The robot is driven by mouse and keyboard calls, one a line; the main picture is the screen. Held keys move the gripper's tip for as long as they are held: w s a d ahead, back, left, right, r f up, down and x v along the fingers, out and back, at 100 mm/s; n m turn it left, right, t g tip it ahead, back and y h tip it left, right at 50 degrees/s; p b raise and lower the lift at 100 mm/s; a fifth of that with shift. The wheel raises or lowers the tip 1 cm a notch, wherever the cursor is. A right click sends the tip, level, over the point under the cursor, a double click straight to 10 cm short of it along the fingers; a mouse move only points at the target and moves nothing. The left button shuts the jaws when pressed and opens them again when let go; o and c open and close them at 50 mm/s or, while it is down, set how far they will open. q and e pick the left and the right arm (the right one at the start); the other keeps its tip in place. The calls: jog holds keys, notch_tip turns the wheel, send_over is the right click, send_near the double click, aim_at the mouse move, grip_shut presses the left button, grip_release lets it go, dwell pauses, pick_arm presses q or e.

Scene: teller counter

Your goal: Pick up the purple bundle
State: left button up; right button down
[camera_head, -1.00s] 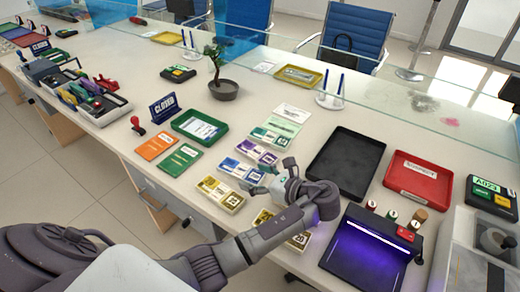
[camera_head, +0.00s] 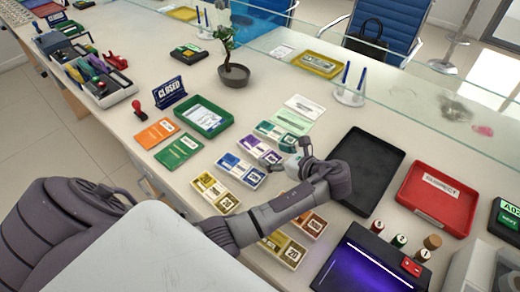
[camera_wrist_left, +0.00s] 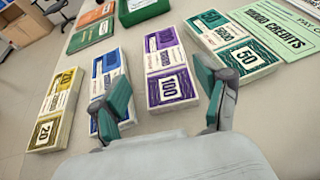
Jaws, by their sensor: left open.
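The purple bundle (camera_head: 260,150) lies flat on the counter, marked 100, between the blue bundle (camera_head: 241,170) and the green bundle (camera_head: 276,134). In the left wrist view the purple bundle (camera_wrist_left: 170,75) lies ahead between the two fingers. My right gripper is not in view.
Yellow bundles (camera_head: 215,193) and an orange bundle (camera_head: 306,222) lie nearby. A black tray (camera_head: 368,165) and a red tray (camera_head: 437,196) stand to the right. A potted plant (camera_head: 233,72) and a glass screen are behind. A lit purple device (camera_head: 365,265) sits in front.

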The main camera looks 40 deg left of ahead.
aim_at(261, 151)
pick_arm(q)
jog(key=shift+w+a+f, duration=0.2)
jog(key=shift+a+f, duration=0.1)
jog(key=shift+a, duration=0.25)
jog(key=x, duration=0.5)
jog(key=shift+w+d+f, duration=0.1)
jog(key=shift+d+f, duration=0.05)
jog(key=shift+f, duration=0.1)
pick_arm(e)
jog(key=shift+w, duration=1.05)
pick_arm(q)
jog(key=shift+c, duration=0.3)
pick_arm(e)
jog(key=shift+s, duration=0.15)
pick_arm(q)
jog(key=c, duration=0.8)
jog(key=shift+c, duration=0.5)
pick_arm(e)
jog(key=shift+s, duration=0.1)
pick_arm(q)
jog(key=shift+r, duration=0.1)
